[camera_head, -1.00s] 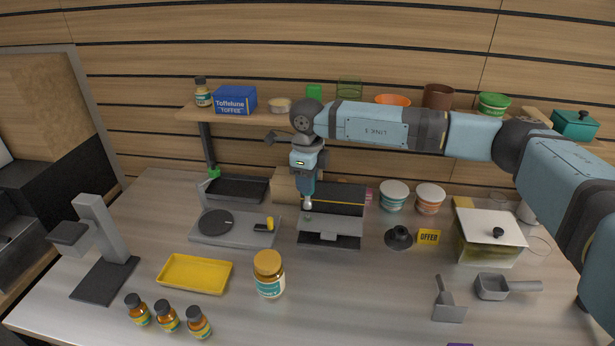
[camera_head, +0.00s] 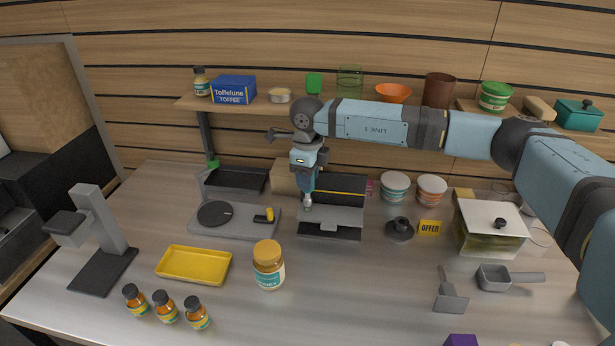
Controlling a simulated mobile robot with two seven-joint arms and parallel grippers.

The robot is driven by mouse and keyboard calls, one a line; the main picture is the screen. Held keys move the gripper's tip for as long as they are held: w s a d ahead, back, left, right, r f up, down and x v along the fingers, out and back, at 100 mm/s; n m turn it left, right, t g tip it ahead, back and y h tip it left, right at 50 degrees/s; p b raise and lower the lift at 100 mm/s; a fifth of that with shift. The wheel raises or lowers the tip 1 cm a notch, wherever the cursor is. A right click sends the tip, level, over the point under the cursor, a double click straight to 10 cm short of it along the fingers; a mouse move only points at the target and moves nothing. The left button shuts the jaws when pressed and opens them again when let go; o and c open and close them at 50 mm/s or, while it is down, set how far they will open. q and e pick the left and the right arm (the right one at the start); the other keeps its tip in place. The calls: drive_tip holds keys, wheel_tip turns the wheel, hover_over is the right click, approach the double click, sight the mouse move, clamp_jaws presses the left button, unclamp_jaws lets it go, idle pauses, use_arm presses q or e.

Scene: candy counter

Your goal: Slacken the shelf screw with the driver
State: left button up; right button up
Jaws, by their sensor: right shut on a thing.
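My right gripper (camera_head: 307,168) hangs below the dark wrist of my right arm, over the middle of the counter. It is shut on what looks like the driver (camera_head: 307,184), a blue tapering body with a silvery lower end pointing down over the grey tray device. The fingers are too small to make out clearly. The wall shelf (camera_head: 190,104) has a dark post at its left end with a green piece (camera_head: 213,164) low on it. I cannot tell whether that is the screw. My left gripper does not show.
A honey-coloured jar (camera_head: 268,267), a yellow tray (camera_head: 194,281) and several small bottles stand at the front left. A grey scale-like device (camera_head: 235,220) lies left of the gripper. A lidded glass box (camera_head: 489,240) is at the right. The front middle counter is mostly clear.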

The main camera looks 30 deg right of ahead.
idle(0.5)
drive_tip(key=shift+f+b, duration=0.35)
drive_tip(key=shift+f, duration=0.05)
drive_tip(key=shift+r, duration=0.25)
idle(0.4)
idle(0.7)
drive_tip(key=shift+f+b, duration=0.3)
drive_tip(key=shift+b, duration=0.05)
drive_tip(key=shift+r, duration=0.25)
idle(0.3)
idle(0.8)
drive_tip(key=shift+f, duration=0.25)
drive_tip(key=shift+r, duration=0.35)
